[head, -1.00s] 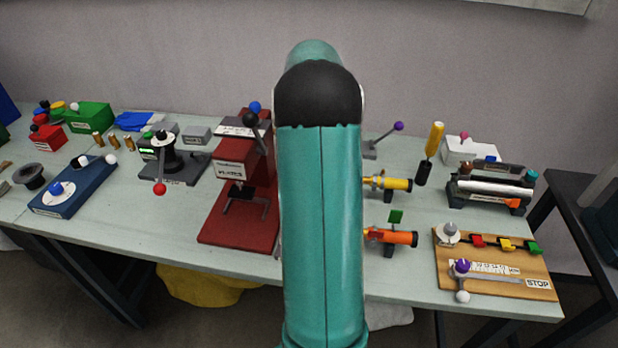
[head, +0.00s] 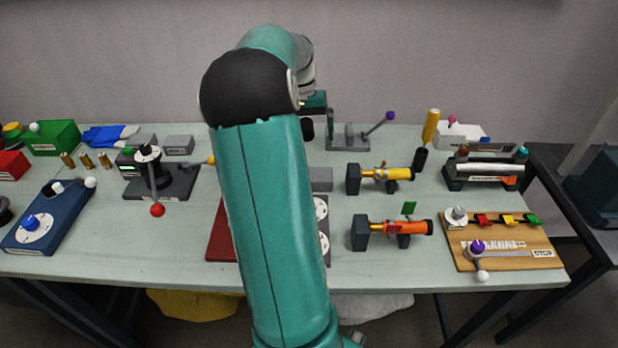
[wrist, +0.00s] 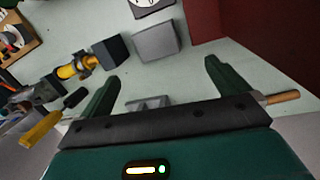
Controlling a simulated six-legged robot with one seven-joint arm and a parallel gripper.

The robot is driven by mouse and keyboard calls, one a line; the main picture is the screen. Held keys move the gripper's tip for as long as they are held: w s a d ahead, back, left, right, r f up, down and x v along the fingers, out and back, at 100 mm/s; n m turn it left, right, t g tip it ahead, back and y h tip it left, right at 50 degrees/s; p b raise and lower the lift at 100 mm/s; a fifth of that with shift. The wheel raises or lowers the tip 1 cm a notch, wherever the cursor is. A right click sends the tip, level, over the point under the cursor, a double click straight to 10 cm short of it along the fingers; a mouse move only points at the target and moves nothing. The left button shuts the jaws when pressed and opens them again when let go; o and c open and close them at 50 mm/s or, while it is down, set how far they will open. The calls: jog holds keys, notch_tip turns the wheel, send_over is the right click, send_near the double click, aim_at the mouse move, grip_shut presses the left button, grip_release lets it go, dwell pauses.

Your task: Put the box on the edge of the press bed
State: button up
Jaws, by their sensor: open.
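A plain grey box (wrist: 157,41) lies on the pale table in the wrist view, beyond my fingertips and touching neither. My gripper (wrist: 161,73) is open and empty, its two dark green fingers wide apart. In the head view a grey box (head: 320,179) shows just right of my arm, partly covered by it. The red press (wrist: 255,25) fills the upper right of the wrist view. In the head view only a strip of its red base (head: 221,236) shows left of my arm; its bed is hidden. My gripper is mostly hidden there too.
Yellow (head: 380,174) and orange (head: 400,228) tube fixtures stand right of my arm. A grey stand with a purple-knobbed lever (head: 360,132) is behind them. A black device with a red-knobbed lever (head: 157,182) stands left. Bare table lies between the fixtures and the wooden board (head: 500,258).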

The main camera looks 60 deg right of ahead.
aim_at(317, 173)
jog(key=s+f, duration=0.1)
jog(key=f, duration=0.3)
jog(key=s+f, duration=0.1)
jog(key=f, duration=0.4)
jog(key=s+f, duration=0.1)
jog(key=f, duration=0.3)
jog(key=shift+a+f, duration=0.15)
jog(key=shift+f, duration=0.05)
jog(key=c, duration=1)
jog(key=shift+o, duration=0.2)
jog(key=shift+r, duration=0.15)
jog(key=shift+r, duration=0.7)
jog(key=s+a+r, duration=0.1)
jog(key=r, duration=0.1)
jog(key=s+a+r, duration=0.1)
jog(key=r, duration=0.2)
jog(key=s+a+r, duration=0.1)
jog(key=a+r, duration=0.1)
jog(key=r, duration=0.1)
jog(key=shift+s, duration=0.4)
jog(key=shift+c, duration=0.2)
jog(key=s+a+r, duration=0.3)
jog(key=s+a, duration=0.3)
jog(key=shift+r, duration=0.2)
